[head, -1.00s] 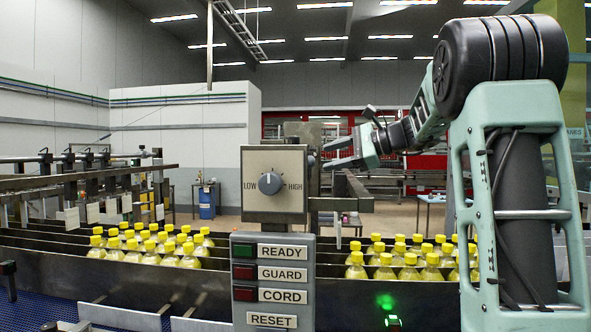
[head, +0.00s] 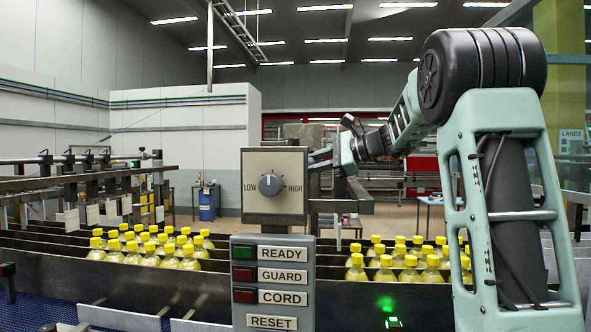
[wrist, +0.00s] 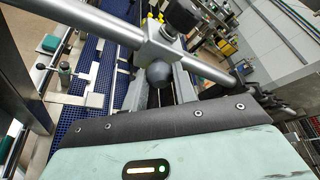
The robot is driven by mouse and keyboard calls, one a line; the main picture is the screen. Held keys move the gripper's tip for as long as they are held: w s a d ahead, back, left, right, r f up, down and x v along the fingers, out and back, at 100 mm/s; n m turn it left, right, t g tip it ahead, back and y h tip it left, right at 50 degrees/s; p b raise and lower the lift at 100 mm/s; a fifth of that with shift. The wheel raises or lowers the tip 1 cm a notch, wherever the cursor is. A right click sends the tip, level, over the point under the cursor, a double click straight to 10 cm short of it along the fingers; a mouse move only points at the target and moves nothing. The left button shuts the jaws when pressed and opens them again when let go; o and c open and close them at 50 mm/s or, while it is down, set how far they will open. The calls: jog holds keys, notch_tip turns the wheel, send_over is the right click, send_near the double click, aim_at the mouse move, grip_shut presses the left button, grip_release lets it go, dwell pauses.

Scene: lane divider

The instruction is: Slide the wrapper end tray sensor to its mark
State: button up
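In the wrist view a silver clamp block (wrist: 160,46) sits on a slanting metal rod (wrist: 100,20). A round dark knob (wrist: 160,74) faces me from it. I cannot tell for sure that this is the wrapper end tray sensor, and I cannot pick out its mark. My gripper (wrist: 160,92) has its two grey fingers apart, one on each side of the knob; contact is unclear. In the head view my gripper (head: 322,160) points left, its fingertips hidden behind the LOW/HIGH dial box (head: 274,185).
The panel with READY, GUARD, CORD and RESET labels (head: 272,282) stands in front. Yellow-capped bottles (head: 170,250) fill lanes on both sides, between dark dividers (head: 120,285). A blue conveyor (wrist: 92,75) shows in the wrist view.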

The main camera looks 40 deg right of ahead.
jog(key=shift+s+a+b, duration=1.15)
jog(key=shift+s+a, duration=0.35)
jog(key=shift+a, duration=0.1)
jog(key=o, duration=1)
jog(key=shift+o, duration=0.2)
jog(key=b+v, duration=0.4)
jog(key=v, duration=1.3)
jog(key=shift+s+d+b, duration=0.15)
jog(key=shift+s+b, duration=0.05)
jog(key=shift+b, duration=0.15)
